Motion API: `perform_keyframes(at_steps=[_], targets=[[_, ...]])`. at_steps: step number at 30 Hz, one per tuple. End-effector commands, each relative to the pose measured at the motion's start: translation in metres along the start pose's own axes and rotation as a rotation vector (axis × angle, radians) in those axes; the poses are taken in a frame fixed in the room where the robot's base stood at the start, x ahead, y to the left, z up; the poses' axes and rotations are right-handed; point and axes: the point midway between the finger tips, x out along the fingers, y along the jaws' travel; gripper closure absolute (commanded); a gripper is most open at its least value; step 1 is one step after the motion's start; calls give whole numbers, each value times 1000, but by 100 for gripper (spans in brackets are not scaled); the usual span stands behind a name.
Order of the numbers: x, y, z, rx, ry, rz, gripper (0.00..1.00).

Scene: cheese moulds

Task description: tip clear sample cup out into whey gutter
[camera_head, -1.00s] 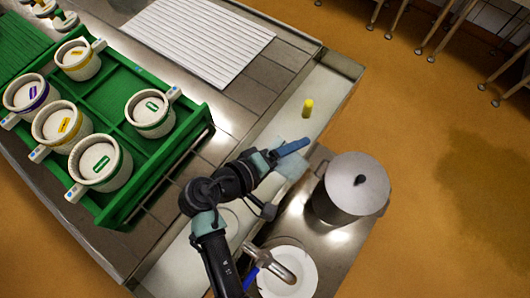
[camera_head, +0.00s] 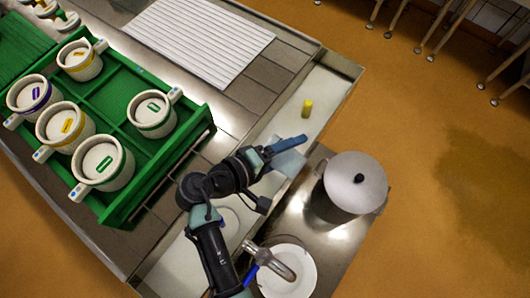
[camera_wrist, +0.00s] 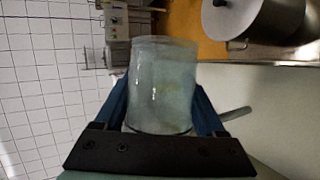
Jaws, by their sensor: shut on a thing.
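The clear sample cup (camera_wrist: 163,85) is held between the two blue fingers of my gripper (camera_wrist: 162,105) in the wrist view. The cup looks translucent and pale; I cannot tell what is inside it. In the head view my gripper (camera_head: 287,148) is over the whey gutter (camera_head: 318,92), the pale channel along the table's right edge. The cup (camera_head: 290,165) shows there only as a faint pale shape beside the blue finger, and its tilt is hard to tell.
A yellow object (camera_head: 307,109) stands in the gutter just beyond my gripper. A lidded steel pot (camera_head: 355,185) stands to the right. A green crate (camera_head: 120,105) of cheese moulds is to the left.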

Motion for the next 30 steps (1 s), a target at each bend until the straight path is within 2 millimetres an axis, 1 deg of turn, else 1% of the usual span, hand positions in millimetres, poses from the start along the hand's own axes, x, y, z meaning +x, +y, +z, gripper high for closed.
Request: perform_keyframes(at_steps=[22, 30], targets=[[-3, 5, -2, -86, -39, 35, 94], [-2, 2, -2, -119, -53, 48, 94]])
